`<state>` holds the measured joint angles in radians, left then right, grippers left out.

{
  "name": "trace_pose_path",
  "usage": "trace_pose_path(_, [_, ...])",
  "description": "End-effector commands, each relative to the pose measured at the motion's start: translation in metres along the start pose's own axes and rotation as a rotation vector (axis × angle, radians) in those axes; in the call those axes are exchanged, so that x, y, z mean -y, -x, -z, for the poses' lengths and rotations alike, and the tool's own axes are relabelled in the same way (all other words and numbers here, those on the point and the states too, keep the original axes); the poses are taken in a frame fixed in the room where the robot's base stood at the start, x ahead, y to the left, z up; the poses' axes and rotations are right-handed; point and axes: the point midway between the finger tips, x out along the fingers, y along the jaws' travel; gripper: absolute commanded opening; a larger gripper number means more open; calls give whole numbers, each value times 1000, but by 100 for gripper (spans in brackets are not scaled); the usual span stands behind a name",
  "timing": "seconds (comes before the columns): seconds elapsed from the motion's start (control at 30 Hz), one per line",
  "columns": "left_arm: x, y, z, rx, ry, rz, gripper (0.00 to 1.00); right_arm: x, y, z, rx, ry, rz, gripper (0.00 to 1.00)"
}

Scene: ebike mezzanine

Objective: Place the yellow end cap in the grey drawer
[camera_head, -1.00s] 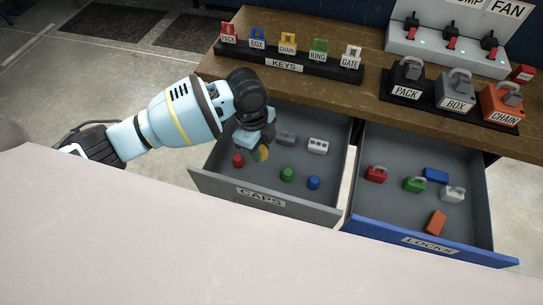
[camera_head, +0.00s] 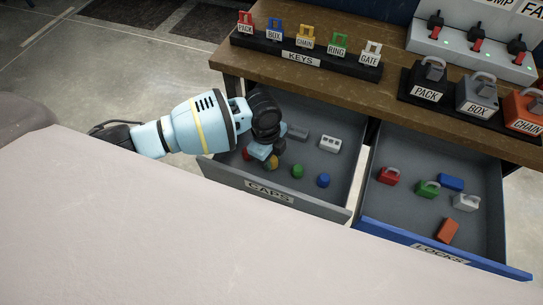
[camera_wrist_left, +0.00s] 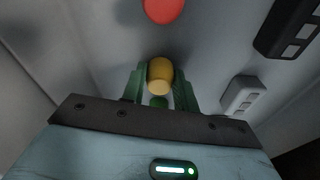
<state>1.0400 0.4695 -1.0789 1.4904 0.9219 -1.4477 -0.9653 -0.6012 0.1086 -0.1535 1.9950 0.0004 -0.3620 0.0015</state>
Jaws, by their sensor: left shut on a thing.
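The yellow end cap (camera_head: 271,164) is held between the fingers of my left gripper (camera_head: 266,157). In the left wrist view the yellow cap (camera_wrist_left: 160,74) sits between the two dark green fingers (camera_wrist_left: 158,90), which are shut on it. The grey drawer (camera_head: 225,175), labelled CAPS, is pulled open below the bench. The gripper and cap are inside the drawer's outline, low over its floor. I cannot tell whether the cap touches the floor. My right gripper is not in view.
In the grey drawer are a red cap (camera_head: 246,154), a green cap (camera_head: 297,171), a blue cap (camera_head: 323,180), a white block (camera_head: 329,143) and a grey block (camera_head: 297,132). The blue LOCKS drawer (camera_head: 395,236) is open on the right. A pale surface (camera_head: 150,235) fills the foreground.

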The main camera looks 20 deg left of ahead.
Motion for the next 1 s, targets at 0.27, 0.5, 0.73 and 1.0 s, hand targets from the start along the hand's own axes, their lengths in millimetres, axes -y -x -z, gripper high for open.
trace_pose_path(0.27, [0, -3, 0, 0, 0, 0, 35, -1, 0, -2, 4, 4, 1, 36])
trace_pose_path(0.5, [0, -3, 0, 0, 0, 0, 51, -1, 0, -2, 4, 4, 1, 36])
trace_pose_path(0.73, [0, 0, 0, 0, 0, 2, 51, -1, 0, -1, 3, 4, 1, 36])
trace_pose_path(1.0, [2, 41, 0, 1, -2, 6, 51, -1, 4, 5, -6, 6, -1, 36])
